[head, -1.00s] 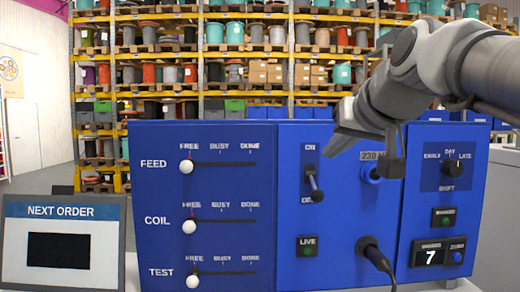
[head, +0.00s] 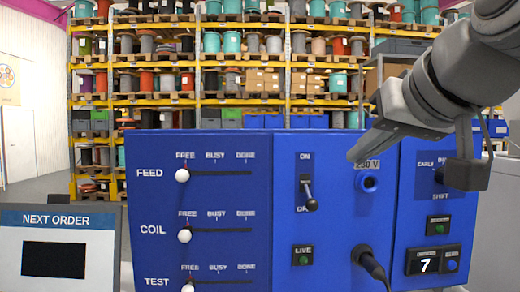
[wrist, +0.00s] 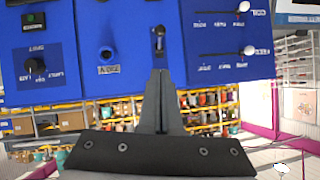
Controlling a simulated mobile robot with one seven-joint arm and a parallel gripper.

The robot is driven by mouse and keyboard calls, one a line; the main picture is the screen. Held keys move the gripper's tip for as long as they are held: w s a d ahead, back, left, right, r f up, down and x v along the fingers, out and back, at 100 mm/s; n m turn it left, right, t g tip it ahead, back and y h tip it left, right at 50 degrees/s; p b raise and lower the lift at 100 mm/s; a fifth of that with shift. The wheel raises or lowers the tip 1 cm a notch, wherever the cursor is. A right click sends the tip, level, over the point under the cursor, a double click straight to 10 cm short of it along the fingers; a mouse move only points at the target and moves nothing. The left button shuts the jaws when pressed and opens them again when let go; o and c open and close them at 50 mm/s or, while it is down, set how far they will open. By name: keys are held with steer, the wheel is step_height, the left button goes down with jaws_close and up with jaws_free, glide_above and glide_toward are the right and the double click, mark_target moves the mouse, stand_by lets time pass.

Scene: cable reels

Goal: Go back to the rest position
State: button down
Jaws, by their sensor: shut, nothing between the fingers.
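My gripper (head: 358,154) is shut and empty. In the head view it reaches in from the upper right, in front of the blue control panel (head: 225,262), near the 230 V socket (head: 369,183). In the wrist view the two closed fingers (wrist: 160,76) point towards the panel, which appears upside down there, and nothing is between them. The ON/OFF lever (head: 308,193) is left of the gripper, and its handle tilts down towards OFF. My arm hides part of the shift dial (head: 438,178) in the head view.
The FEED (head: 182,175), COIL (head: 184,236) and TEST (head: 187,287) sliders are at FREE. A black plug (head: 366,255) with a cable is in the panel's lower part. A NEXT ORDER screen (head: 60,220) stands left. Racks of reels (head: 230,60) are behind. The counter (head: 427,265) reads 7.

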steer(key=s+a+f+g+h+p, duration=0.1)
steer(key=s+f+g, duration=0.2)
steer(key=f, duration=1.2)
steer(key=s+a+f+g+h+p, duration=0.1)
steer(key=s+f+g, duration=0.2)
steer(key=f, duration=1.2)
steer(key=s, duration=0.3)
steer(key=shift+s+a+f+n+p, duration=0.2)
steer(key=shift+f+n+p, duration=0.1)
steer(key=shift+f+p, duration=0.1)
